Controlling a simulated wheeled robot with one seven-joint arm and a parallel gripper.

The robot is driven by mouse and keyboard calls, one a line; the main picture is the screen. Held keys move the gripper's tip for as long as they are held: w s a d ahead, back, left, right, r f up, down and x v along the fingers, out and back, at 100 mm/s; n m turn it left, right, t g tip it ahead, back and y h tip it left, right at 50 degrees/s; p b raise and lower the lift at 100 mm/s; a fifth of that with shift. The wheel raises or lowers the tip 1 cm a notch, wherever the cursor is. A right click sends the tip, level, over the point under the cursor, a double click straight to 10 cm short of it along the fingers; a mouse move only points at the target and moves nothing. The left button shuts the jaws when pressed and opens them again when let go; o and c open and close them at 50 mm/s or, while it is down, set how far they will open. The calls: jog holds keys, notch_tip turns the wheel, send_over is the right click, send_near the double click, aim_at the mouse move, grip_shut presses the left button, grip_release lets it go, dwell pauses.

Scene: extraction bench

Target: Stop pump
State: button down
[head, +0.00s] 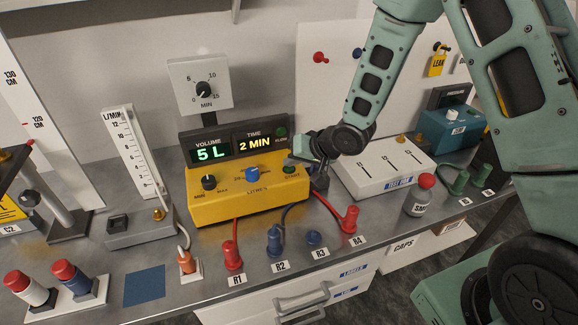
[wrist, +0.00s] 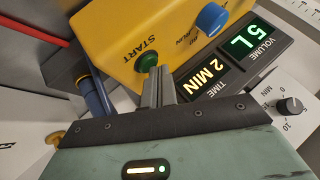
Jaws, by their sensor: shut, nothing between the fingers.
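The yellow pump box (head: 225,205) stands on the metal bench, with a black knob, a blue knob (head: 252,174) and a green START button (head: 290,169). Its dark display panel (head: 230,146) reads volume 5 L and time 2 MIN. My gripper (head: 308,158) is at the box's right end, beside the START button. In the wrist view, my gripper (wrist: 158,75) is shut and empty, its fingertips close to the green START button (wrist: 146,62). I cannot tell whether the tips touch it. The blue knob (wrist: 211,19) shows beyond it.
A white TEST box (head: 385,178) and a bottle with a red cap (head: 420,196) stand to the right. A flow meter (head: 131,150) stands to the left. Red and blue connectors R1 to R4 line the front, with tubes near the box. A timer dial (head: 205,88) is behind.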

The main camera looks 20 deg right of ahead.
aim_at(292, 169)
jog(key=shift+r+p, duration=0.55)
jog(key=shift+r, duration=0.15)
notch_tip(292, 169, up, 5)
jog(key=p, duration=0.4)
dwell(0.6)
